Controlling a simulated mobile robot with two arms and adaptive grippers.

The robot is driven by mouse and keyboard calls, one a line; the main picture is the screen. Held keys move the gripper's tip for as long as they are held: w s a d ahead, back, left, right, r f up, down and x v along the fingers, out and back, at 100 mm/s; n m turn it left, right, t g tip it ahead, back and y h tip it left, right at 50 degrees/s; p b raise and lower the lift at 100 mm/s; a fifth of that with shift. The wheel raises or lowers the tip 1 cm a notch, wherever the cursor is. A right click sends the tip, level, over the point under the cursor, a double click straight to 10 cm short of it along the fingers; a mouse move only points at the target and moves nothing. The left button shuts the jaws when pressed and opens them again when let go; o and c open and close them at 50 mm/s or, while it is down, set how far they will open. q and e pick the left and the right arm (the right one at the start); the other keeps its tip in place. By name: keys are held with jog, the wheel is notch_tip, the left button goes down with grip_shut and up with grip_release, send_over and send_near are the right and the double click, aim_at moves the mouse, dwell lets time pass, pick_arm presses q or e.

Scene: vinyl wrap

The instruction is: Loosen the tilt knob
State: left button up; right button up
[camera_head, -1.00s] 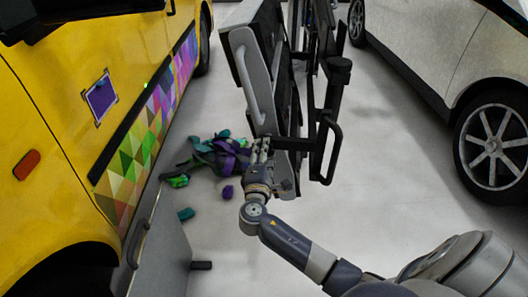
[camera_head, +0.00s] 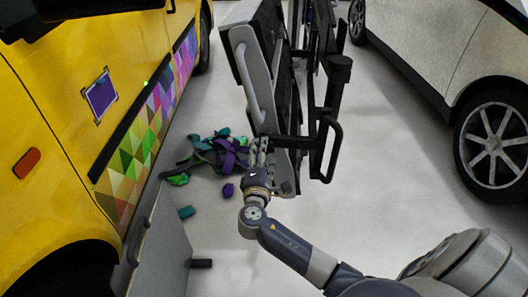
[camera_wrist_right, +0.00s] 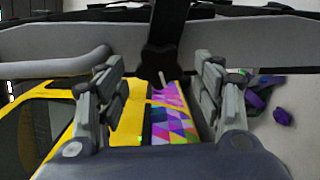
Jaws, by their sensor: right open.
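My right gripper (camera_head: 258,150) is open at the lower end of a tilted grey and black panel unit (camera_head: 262,75). In the right wrist view, a black lobed knob (camera_wrist_right: 158,62) on a black bar lies between the open fingers of my right gripper (camera_wrist_right: 157,80), apart from both. I take it to be the tilt knob. In the head view the knob cannot be made out behind the fingers. My left gripper is not in view.
A black frame with a looped handle (camera_head: 328,145) stands just right of the gripper. A yellow van (camera_head: 60,130) is at left, a white car (camera_head: 440,60) at right. Purple and green scraps (camera_head: 215,155) lie on the floor. Open floor lies towards the car.

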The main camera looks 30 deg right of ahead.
jog(key=v, duration=1)
jog(key=shift+s, duration=0.2)
jog(key=shift+a, duration=0.15)
jog(key=s+a+f+m+g+y, duration=0.2)
jog(key=s+f+m+g+y, duration=0.25)
jog(key=s+f, duration=0.6)
jog(key=s+a+f+m+g+y, duration=0.2)
jog(key=s+f+m+g+y, duration=0.4)
jog(key=f, duration=0.8)
jog(key=s+a+f+g+y+p, duration=0.1)
jog(key=s+a+f+p, duration=0.3)
jog(key=s+f+p, duration=0.75)
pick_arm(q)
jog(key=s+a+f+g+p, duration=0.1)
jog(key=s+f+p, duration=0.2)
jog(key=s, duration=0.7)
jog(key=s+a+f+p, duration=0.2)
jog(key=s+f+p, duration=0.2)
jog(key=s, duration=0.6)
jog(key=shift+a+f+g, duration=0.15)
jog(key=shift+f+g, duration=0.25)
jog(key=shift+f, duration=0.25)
pick_arm(e)
jog(key=s+d+g, duration=0.1)
jog(key=s+d, duration=0.1)
jog(key=s, duration=1.3)
jog(key=shift+d+r, duration=0.15)
jog(key=shift+d, duration=0.05)
